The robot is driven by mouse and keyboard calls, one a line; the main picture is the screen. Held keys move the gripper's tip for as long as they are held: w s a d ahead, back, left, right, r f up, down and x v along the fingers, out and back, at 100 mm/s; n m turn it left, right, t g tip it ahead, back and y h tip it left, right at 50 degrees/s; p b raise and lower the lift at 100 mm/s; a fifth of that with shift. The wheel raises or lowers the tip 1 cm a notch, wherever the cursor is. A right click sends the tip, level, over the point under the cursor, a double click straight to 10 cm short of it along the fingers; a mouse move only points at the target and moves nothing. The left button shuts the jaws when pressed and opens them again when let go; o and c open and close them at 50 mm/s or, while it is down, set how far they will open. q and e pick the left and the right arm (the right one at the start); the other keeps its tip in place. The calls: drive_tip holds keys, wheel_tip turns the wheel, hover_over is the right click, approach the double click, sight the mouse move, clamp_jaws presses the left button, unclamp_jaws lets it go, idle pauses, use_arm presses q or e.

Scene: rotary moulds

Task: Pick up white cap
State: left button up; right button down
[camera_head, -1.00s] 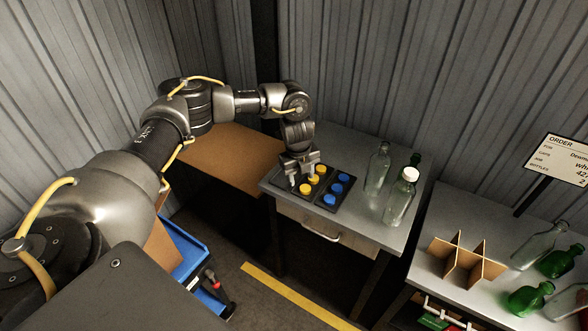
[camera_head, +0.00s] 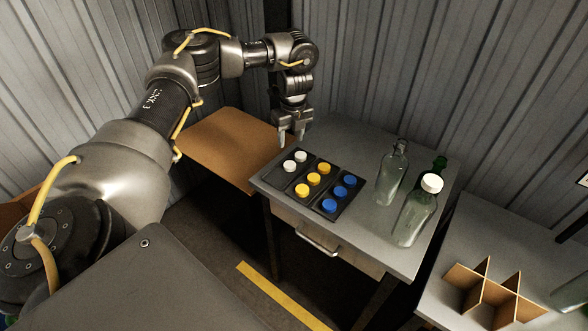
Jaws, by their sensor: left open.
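Two white caps lie in the left column of a black cap tray on the grey table: one farther back (camera_head: 301,155) and one nearer (camera_head: 289,166). The tray (camera_head: 318,193) also holds yellow caps (camera_head: 313,179) in its middle column and blue caps (camera_head: 337,192) in its right column. My left gripper (camera_head: 291,140) points down with its fingers apart and empty. In the picture it is just behind and above the white caps, apart from them. My right gripper is not in view.
A cardboard divider (camera_head: 490,296) sits on another table. The grey table (camera_head: 360,235) has bare room in front.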

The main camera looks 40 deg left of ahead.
use_arm(q)
drive_tip(key=p, duration=0.1)
hover_over(290, 164)
drive_tip(key=f, duration=0.5)
drive_tip(key=shift+s+d, duration=0.1)
drive_tip(key=shift+d, duration=0.25)
drive_tip(key=shift+f, duration=0.45)
drive_tip(key=shift+s+f+p, duration=0.1)
drive_tip(key=shift+f+p, duration=0.1)
drive_tip(key=shift+p, duration=0.2)
drive_tip(key=f, duration=0.2)
drive_tip(key=f+p, duration=0.1)
drive_tip(key=shift+a+f, duration=0.2)
drive_tip(key=shift+f, duration=0.65)
drive_tip(key=c, duration=0.7)
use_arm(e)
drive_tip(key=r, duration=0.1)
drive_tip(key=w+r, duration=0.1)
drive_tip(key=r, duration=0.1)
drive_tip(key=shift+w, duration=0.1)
